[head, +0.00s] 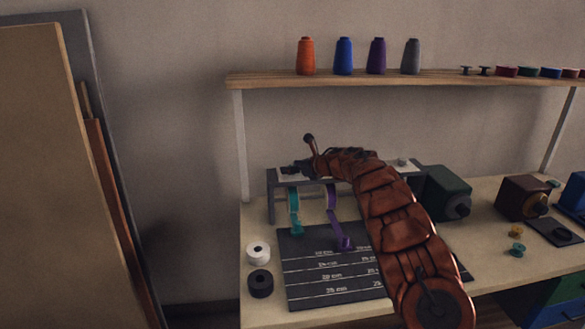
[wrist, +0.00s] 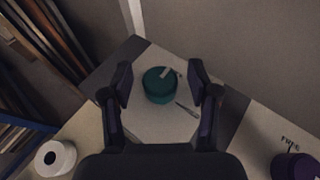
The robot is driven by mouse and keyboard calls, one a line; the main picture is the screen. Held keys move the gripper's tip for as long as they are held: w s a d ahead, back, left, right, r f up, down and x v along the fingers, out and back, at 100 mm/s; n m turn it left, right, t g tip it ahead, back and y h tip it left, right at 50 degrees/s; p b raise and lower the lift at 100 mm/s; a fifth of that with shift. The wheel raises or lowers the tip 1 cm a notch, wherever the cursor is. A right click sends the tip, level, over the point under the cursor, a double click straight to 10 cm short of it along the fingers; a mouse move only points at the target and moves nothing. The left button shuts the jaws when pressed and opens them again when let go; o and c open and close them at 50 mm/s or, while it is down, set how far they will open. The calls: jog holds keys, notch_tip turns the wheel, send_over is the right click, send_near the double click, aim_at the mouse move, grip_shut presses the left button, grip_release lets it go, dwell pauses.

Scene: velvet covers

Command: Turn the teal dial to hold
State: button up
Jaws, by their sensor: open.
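The teal dial (wrist: 158,88) is a round knob on a pale panel (wrist: 150,122), with a light mark on its top toward the upper right. My gripper (wrist: 160,80) is open, with one finger on each side of the dial and gaps showing between. A short dark line is drawn on the panel at the dial's lower right. In the head view my gripper (head: 292,169) is over the left end of the raised panel, and the teal dial cannot be made out there.
Teal ribbon (head: 294,205) and purple ribbon (head: 332,198) hang beneath the panel over a dark measuring mat (head: 300,270). White roll (head: 258,252) and black roll (head: 260,283) lie left of the mat. A shelf (head: 400,79) with thread cones runs above. A green box (head: 446,190) stands right.

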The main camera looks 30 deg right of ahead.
jog(key=shift+c, duration=0.2)
grip_shut()
